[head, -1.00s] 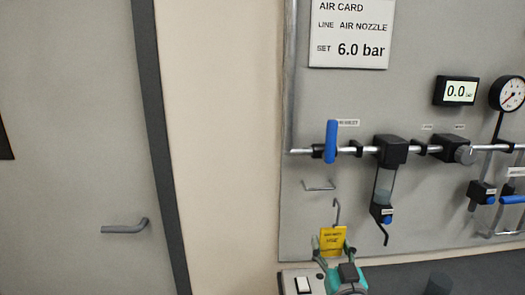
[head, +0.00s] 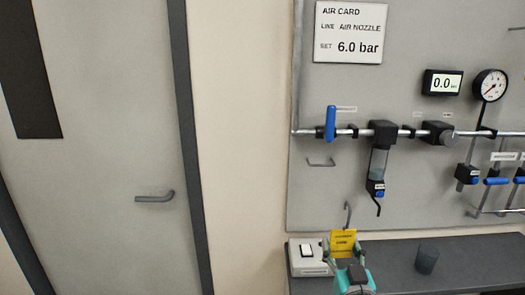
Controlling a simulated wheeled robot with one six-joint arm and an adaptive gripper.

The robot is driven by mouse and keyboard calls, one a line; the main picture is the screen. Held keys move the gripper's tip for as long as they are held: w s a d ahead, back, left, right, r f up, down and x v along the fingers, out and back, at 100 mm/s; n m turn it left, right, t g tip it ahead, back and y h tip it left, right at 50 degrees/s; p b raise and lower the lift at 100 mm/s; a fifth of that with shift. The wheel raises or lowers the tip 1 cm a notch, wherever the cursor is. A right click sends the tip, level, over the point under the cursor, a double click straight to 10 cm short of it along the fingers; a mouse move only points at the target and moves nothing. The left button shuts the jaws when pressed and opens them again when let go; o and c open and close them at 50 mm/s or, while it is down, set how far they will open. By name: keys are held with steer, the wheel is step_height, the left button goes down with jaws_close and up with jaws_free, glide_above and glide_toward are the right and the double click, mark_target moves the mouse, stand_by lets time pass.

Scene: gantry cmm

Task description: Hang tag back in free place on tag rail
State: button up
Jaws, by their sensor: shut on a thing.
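A yellow tag (head: 343,240) with dark lettering and a grey wire hook (head: 347,214) on top is upright in my gripper (head: 343,251). The gripper's fingers are shut on the tag from both sides near its lower part. A small bent metal rail (head: 320,163) sticks out of the grey panel, up and to the left of the tag. The rail looks empty, and the hook is apart from it. The depth between the hook and the panel is hard to judge.
A blue-handled valve (head: 330,123) and a filter bowl (head: 379,162) sit on the pipe near the rail. Below are a dark bench (head: 455,255), a white switch box (head: 306,257) and a dark cup (head: 427,259). A grey door (head: 110,110) stands at left.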

step_height(320, 180, down, 25)
steer(key=s+f, duration=0.6)
steer(key=f, duration=0.4)
steer(key=s+f, duration=0.6)
steer(key=f, duration=0.3)
steer(key=shift+f, duration=0.4)
steer(key=shift+s, duration=0.1)
